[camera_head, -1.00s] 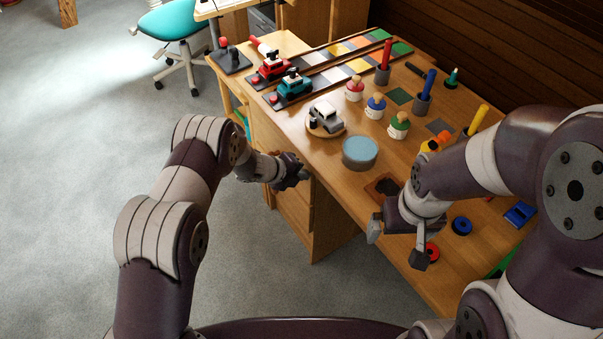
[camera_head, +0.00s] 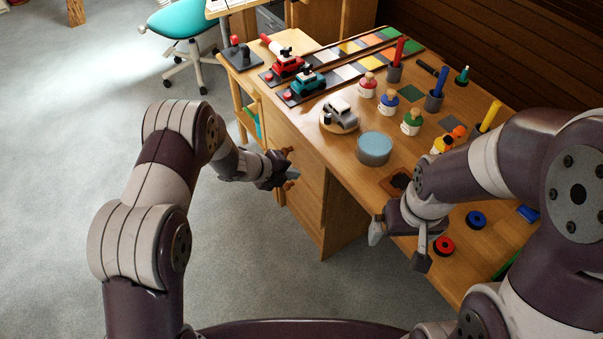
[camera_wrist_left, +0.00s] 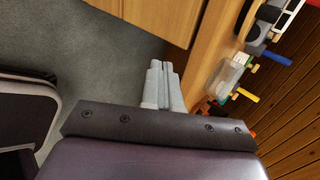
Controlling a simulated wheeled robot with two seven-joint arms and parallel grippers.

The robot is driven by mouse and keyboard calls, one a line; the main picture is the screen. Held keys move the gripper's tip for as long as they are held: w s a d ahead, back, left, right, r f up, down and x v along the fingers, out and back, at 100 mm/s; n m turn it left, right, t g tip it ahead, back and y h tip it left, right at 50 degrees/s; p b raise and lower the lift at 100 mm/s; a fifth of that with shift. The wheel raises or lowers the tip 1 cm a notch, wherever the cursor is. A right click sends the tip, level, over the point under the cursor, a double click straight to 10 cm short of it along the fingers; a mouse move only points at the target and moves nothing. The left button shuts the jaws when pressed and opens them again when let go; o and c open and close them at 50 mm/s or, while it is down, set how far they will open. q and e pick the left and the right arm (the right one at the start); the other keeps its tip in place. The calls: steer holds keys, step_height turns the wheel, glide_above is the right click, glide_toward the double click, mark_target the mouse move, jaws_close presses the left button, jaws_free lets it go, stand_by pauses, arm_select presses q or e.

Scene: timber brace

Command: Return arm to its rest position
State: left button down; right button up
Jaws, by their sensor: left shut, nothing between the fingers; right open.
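My left gripper (camera_head: 289,174) is shut and empty. In the head view it hangs in front of the desk's drawer front, off the left edge of the desk top. In the left wrist view its two grey fingers (camera_wrist_left: 164,85) lie together with nothing between them. My right gripper (camera_head: 398,248) is open and empty, its fingers apart over the near edge of the desk.
A red ring (camera_head: 444,245) lies near my right gripper. Open carpet (camera_head: 60,200) is at left.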

arm_select(q)
steer(key=v, duration=0.3)
steer(key=shift+s+a+r, duration=0.1)
steer(key=shift+s+a, duration=0.05)
steer(key=shift+a, duration=0.05)
